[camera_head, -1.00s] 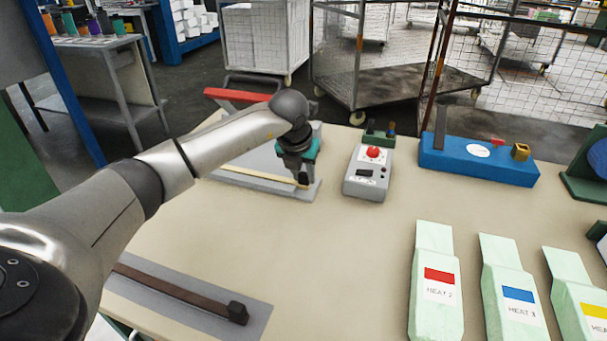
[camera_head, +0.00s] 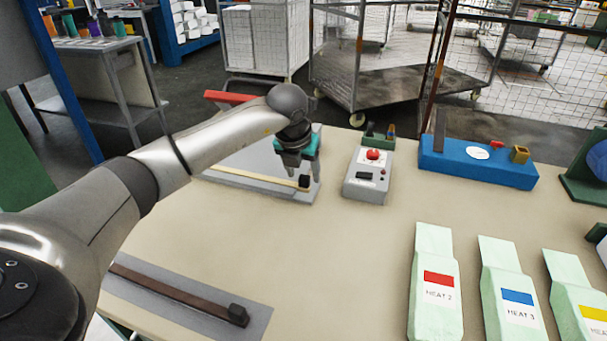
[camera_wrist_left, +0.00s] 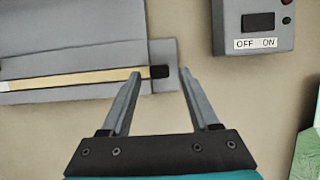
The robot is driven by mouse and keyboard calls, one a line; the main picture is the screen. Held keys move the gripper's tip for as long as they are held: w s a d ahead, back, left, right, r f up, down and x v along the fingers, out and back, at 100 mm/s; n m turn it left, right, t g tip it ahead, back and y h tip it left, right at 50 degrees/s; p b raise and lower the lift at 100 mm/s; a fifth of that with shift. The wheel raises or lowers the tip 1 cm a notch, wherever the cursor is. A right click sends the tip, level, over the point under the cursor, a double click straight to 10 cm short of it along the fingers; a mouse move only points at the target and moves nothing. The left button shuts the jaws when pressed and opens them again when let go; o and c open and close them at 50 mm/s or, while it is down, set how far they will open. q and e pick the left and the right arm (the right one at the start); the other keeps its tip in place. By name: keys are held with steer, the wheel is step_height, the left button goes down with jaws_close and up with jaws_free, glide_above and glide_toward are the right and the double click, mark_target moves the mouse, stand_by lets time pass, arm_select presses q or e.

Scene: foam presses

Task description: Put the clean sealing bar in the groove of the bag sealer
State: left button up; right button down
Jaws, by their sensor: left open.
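The clean sealing bar (camera_head: 262,179) is a pale yellow strip with a black end block (camera_head: 304,181). It lies lengthwise along the front of the grey bag sealer (camera_head: 240,159). The bar (camera_wrist_left: 90,80) and its black block (camera_wrist_left: 159,72) also show in the left wrist view; I cannot tell how deep it sits in the groove. My left gripper (camera_head: 299,171) is open and empty just above the block. In the wrist view its fingertips (camera_wrist_left: 161,72) appear on either side of the block. My right gripper is not in view.
A brown bar (camera_head: 180,290) with a black end lies on a grey mat (camera_head: 258,322) at front left. A grey control box (camera_head: 368,178) with a red button stands right of the sealer. A blue block (camera_head: 475,163) and pale green bags (camera_head: 436,305) are further right. The table middle is clear.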

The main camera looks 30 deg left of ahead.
arm_select(q)
steer(key=a+p+v, duration=0.1)
steer(key=v, duration=0.9)
steer(key=shift+d, duration=0.5)
steer(key=shift+s, duration=0.1)
